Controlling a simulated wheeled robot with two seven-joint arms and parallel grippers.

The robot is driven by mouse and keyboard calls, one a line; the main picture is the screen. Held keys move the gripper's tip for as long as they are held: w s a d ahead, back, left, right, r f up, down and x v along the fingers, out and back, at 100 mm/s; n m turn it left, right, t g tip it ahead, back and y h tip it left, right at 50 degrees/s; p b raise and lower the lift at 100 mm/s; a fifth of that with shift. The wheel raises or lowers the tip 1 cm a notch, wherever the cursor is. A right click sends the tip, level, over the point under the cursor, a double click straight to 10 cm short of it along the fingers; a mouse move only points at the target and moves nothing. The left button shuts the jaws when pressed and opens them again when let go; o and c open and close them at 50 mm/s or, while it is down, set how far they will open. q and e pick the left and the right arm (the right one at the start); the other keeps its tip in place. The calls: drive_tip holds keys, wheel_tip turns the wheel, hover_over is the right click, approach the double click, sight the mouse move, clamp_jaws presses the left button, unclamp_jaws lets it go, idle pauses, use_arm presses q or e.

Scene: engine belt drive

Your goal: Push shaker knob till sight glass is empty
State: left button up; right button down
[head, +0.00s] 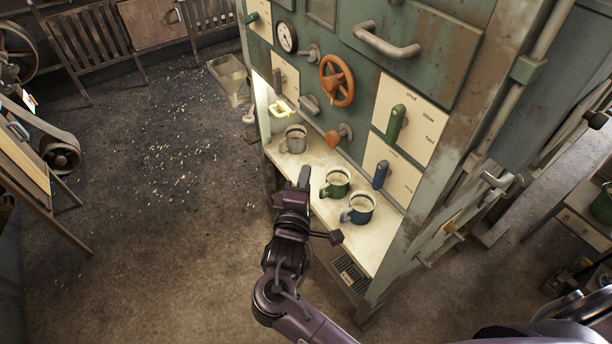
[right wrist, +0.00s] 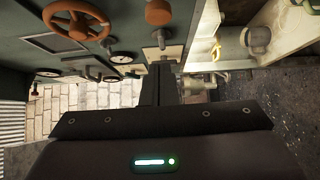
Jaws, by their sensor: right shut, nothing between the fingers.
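A round orange knob (head: 334,138) sticks out of the green machine front below the orange handwheel (head: 337,80); it fits the shaker knob, though no label on it is readable. The knob also shows at the top of the right wrist view (right wrist: 159,12). My right gripper (head: 304,178) is shut and empty, in front of the shelf and below and left of the knob, apart from it. In the right wrist view its closed fingers (right wrist: 163,85) point toward the machine. I cannot make out the sight glass for certain. My left gripper is not in view.
A grey mug (head: 294,139), a green mug (head: 336,183) and a blue mug (head: 359,208) stand on the pale shelf (head: 316,157) near my right gripper. A green lever (head: 396,123) and a blue lever (head: 380,175) stick out to the right. Open floor lies left.

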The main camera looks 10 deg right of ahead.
sight(334, 143)
drive_tip(key=w+d+p, duration=0.1)
drive_tip(key=w+d, duration=0.2)
drive_tip(key=w+d+p, duration=0.2)
drive_tip(key=w+d, duration=0.1)
drive_tip(key=w, duration=0.1)
drive_tip(key=shift+d, duration=0.25)
drive_tip(key=shift+w, duration=0.1)
drive_tip(key=shift+w+d+r+p, duration=0.1)
drive_tip(key=shift+w+d+p, duration=0.2)
drive_tip(key=shift+d, duration=0.35)
drive_tip(key=shift+w+d+p, duration=0.1)
drive_tip(key=shift+d+p, duration=0.25)
drive_tip(key=shift+d, duration=0.25)
